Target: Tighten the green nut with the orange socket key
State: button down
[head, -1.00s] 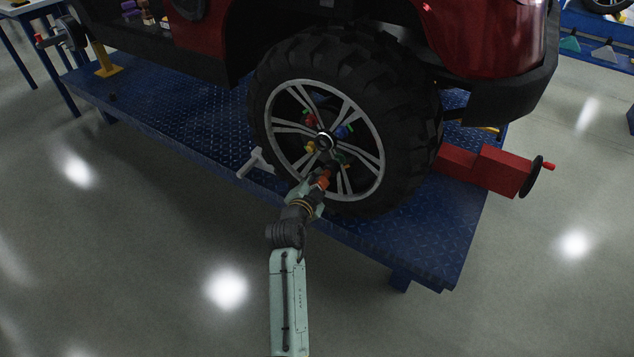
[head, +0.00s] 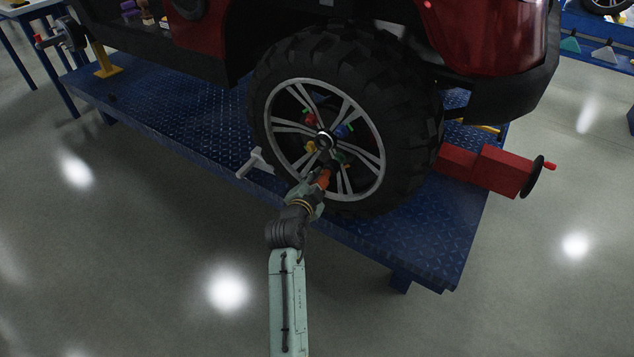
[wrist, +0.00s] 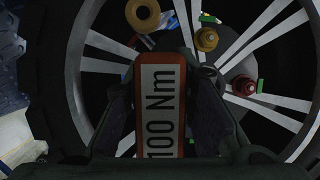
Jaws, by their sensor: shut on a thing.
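The orange socket key (head: 324,178) is in my gripper (head: 314,189), in front of the lower part of the wheel's hub. In the wrist view the key (wrist: 161,105) shows its orange body and a white "100 Nm" label between my two fingers (wrist: 162,100). Its far end points at the wheel centre, at the lower right nut position. The green nut is mostly hidden behind the key, and I cannot tell whether the socket is fully seated on it. A yellow nut (wrist: 206,39) and a red nut (wrist: 243,85) show in the wrist view.
The big black tyre (head: 407,150) and silver spokes surround the hub closely. A blue nut (head: 343,131) sits at its upper right. A grey T-shaped handle (head: 256,163) stands left of the wheel. The blue platform (head: 190,125) lies beneath; a red unit (head: 485,167) is right.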

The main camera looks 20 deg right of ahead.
jog(key=shift+w+d, duration=0.25)
jog(key=shift+w+d, duration=0.7)
jog(key=shift+d, duration=0.2)
jog(key=shift+w+d, duration=0.15)
dwell(0.8)
jog(key=shift+b, duration=0.7)
jog(key=shift+w+r+m+t+b, duration=0.15)
jog(key=shift+m+t+b, duration=0.8)
jog(key=shift+b, duration=1.35)
